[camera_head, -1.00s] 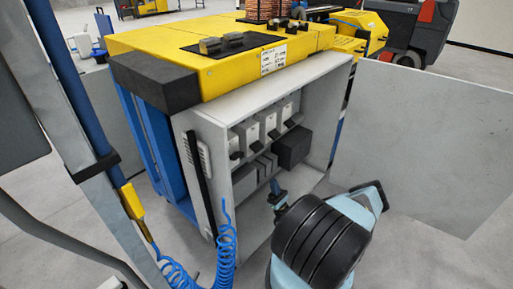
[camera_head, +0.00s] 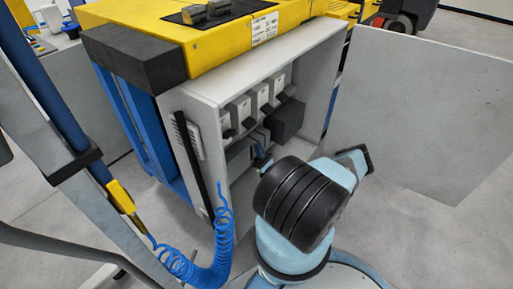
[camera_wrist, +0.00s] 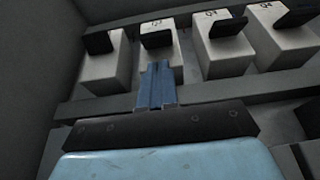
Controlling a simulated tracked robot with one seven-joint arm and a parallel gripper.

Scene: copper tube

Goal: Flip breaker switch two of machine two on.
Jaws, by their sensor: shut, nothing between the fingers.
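An open grey cabinet (camera_head: 198,101) under a yellow machine (camera_head: 215,45) holds a row of pale breakers with black levers. The second breaker from the left (camera_head: 243,106) has its lever (camera_head: 248,122) sticking outward; I cannot tell whether it is on or off. In the wrist view the second breaker (camera_wrist: 174,65) has a label above its black lever (camera_wrist: 156,40). My gripper (camera_wrist: 157,72) is shut and empty, its blue fingertips just below that lever and in front of the breaker body; contact is unclear. It also shows inside the cabinet in the head view (camera_head: 261,159).
The first (camera_wrist: 102,70), third (camera_wrist: 225,58) and fourth (camera_wrist: 284,42) breakers flank it closely. The open cabinet door (camera_head: 420,120) stands at the right. A coiled blue hose (camera_head: 205,268) hangs at the lower left.

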